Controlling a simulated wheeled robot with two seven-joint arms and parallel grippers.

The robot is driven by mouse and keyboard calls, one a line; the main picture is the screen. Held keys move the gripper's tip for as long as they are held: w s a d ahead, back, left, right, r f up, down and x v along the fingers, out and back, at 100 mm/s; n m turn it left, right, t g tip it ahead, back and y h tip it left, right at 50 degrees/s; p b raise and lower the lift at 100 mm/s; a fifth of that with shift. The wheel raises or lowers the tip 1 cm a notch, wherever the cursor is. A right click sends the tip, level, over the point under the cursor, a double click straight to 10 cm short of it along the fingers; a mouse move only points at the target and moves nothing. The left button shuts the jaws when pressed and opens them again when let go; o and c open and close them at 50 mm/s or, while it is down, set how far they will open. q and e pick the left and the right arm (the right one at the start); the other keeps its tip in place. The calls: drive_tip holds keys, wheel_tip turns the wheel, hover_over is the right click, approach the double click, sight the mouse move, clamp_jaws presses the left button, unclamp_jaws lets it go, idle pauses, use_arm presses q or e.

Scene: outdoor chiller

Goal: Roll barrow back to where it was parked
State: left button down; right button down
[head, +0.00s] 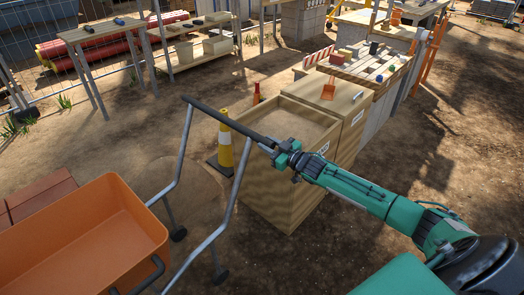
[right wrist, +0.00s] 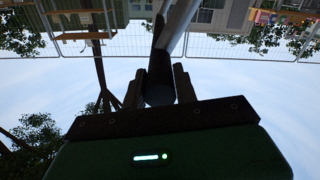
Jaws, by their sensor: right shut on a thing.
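The barrow has an orange tub (head: 112,232) at the lower left of the head view. Its grey tube frame rises to a dark push bar (head: 228,121). My right gripper (head: 274,148) is shut on the right end of that bar, with my green arm reaching in from the right. In the right wrist view, the dark bar (right wrist: 161,75) sits between the two fingers (right wrist: 160,88). My left gripper is not in view. The barrow's wheel is hidden, but the frame's feet (head: 219,274) show near the ground.
A wooden bin (head: 272,186) filled with sand-coloured material stands just behind the bar, close to my gripper. A yellow and white bollard (head: 225,150) stands left of it. Reddish-brown blocks (head: 42,195) lie behind the tub. Bare dirt (head: 140,135) is open between the barrow and the workbenches.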

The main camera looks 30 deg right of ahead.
drive_tip(key=shift+w+d+r, duration=0.1)
drive_tip(key=shift+d+r, duration=0.1)
drive_tip(key=shift+d, duration=0.1)
drive_tip(key=c, duration=1.4)
unclamp_jaws()
drive_tip(key=shift+c, duration=0.2)
drive_tip(key=o, duration=0.3)
drive_tip(key=shift+d, duration=0.1)
drive_tip(key=shift+o, duration=0.2)
drive_tip(key=shift+f, duration=0.15)
